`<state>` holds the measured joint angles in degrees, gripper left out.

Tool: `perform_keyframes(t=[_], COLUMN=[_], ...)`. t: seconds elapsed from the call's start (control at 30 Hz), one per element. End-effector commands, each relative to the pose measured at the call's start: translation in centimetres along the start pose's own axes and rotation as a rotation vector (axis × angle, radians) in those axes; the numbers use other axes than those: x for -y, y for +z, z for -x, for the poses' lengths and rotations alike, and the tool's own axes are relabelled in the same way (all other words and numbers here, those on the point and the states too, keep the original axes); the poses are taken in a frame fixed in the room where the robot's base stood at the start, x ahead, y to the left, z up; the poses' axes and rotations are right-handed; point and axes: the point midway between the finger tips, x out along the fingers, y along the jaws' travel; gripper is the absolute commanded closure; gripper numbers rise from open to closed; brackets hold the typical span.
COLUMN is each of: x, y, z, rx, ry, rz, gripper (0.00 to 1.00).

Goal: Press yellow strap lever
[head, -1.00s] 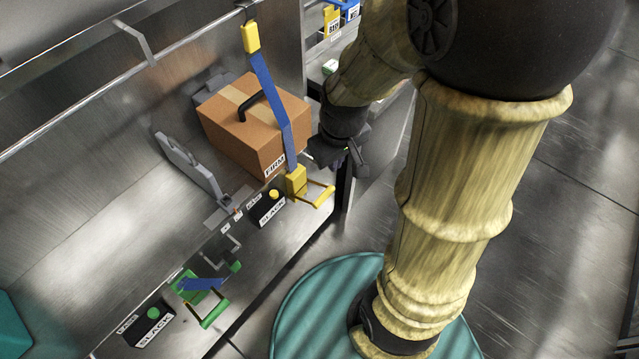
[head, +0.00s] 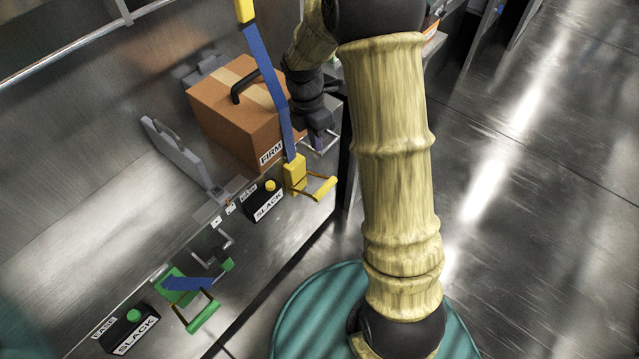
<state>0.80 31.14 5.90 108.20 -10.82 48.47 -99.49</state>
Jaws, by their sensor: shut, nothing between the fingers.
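The yellow strap lever (head: 323,187) sticks out to the right from its yellow buckle (head: 293,171) on the metal bench front. A blue strap (head: 270,85) runs from this buckle up across the front of a cardboard box (head: 230,115) to a yellow end piece (head: 244,10). My gripper (head: 322,142) is shut and empty, pointing down just above and behind the yellow lever, right of the strap. It appears apart from the lever. Its fingertips are small and partly dark, so fine detail is hard to see.
A green lever (head: 203,317) and a black box with a green button (head: 129,325) are lower left. A grey upright bracket (head: 180,152) stands left of the cardboard box.

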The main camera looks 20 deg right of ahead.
Motion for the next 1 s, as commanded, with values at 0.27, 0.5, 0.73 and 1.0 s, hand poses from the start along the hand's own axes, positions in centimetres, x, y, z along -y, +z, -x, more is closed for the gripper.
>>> perform_keyframes(t=[0.27, 0.5, 0.73, 1.0], x=[-1.9, -1.9, -1.6, -1.5], y=[0.4, 0.5, 1.2, 0.7], z=[-2.5, -2.4, -3.1, -6.9], rx=[-0.004, -0.004, -0.007, -0.007], ry=[-0.044, -0.046, -0.048, -0.05], rz=[0.245, 0.255, 0.239, 0.247], gripper=[1.0, 1.0, 1.0, 1.0])
